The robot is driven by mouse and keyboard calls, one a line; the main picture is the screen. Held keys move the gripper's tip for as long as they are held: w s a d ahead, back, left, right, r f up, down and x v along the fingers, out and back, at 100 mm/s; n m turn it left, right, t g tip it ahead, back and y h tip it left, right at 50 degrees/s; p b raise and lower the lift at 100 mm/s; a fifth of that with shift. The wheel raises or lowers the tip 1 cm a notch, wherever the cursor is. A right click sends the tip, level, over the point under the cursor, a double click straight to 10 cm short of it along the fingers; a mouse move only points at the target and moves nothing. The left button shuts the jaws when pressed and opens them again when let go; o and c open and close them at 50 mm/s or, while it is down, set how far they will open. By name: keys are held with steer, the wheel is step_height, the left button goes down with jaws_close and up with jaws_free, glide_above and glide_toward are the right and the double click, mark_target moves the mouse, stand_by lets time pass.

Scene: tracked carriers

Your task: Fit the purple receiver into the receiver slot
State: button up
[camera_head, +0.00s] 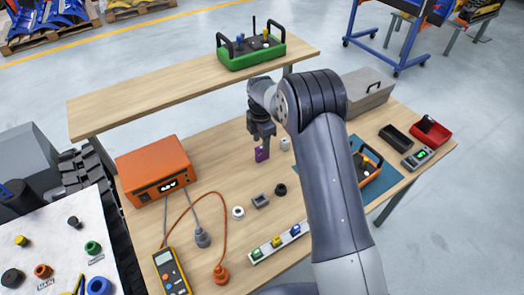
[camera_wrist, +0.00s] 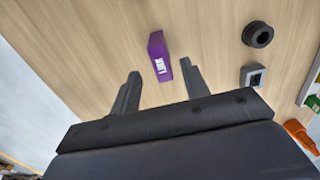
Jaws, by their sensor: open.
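The purple receiver (camera_head: 262,154) is a small block with a white label, at the middle of the bench in the head view. In the wrist view the purple receiver (camera_wrist: 160,57) lies between and slightly beyond the fingertips. My gripper (camera_head: 262,137) points down at it; in the wrist view my gripper (camera_wrist: 160,72) has its fingers apart, with wood visible on both sides of the block. I cannot tell if a finger touches it. I cannot identify the receiver slot; a small grey square socket (camera_head: 261,201) lies nearer the camera.
A green carrier (camera_head: 250,55) stands on the rear shelf. An orange carrier (camera_head: 368,168) is partly hidden by my arm. An orange power box (camera_head: 155,170) stands left. A black ring (camera_head: 281,189), white ring (camera_head: 238,212) and a strip (camera_head: 278,243) lie in front. Grey toolbox (camera_head: 367,92) stands right.

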mark_target(262, 153)
steer(key=shift+d+f+p, duration=0.2)
steer(key=shift+f+p, duration=0.75)
steer(key=shift+f, duration=1.6)
steer(key=shift+c, duration=0.4)
jaws_close()
